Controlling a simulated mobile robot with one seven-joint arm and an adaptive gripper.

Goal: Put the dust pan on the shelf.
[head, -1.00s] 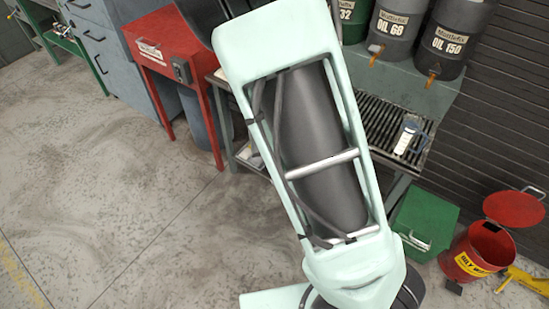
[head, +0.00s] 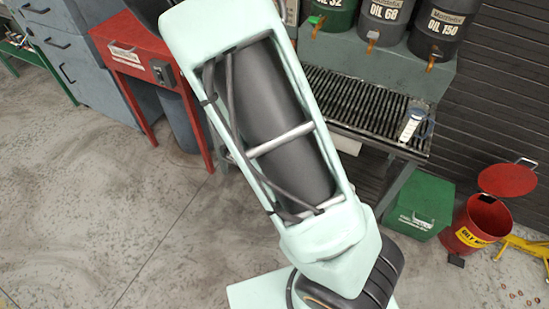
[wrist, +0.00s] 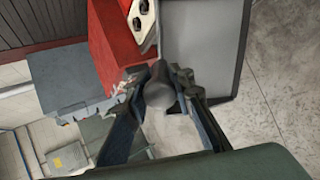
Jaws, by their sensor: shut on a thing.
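In the wrist view my gripper (wrist: 160,90) is shut on a dark grey rounded piece, which looks like the handle of the dust pan (wrist: 160,84). A flat grey panel (wrist: 203,45) with a darker rim shows just beyond the fingers; I cannot tell whether it is the pan or something behind. In the head view my arm covers the middle, and neither the gripper nor the dust pan shows. A bench with a black grating (head: 350,98) and oil drums on its raised back is behind the arm. Which surface is the shelf is unclear; my arm hides much below the bench.
A red table (head: 140,50) stands left of my arm, beside blue-grey drawers (head: 75,45). A green box (head: 418,205) and an open red waste can (head: 480,222) stand on the floor at right. A bottle (head: 411,124) is on the grating. The floor at left is clear.

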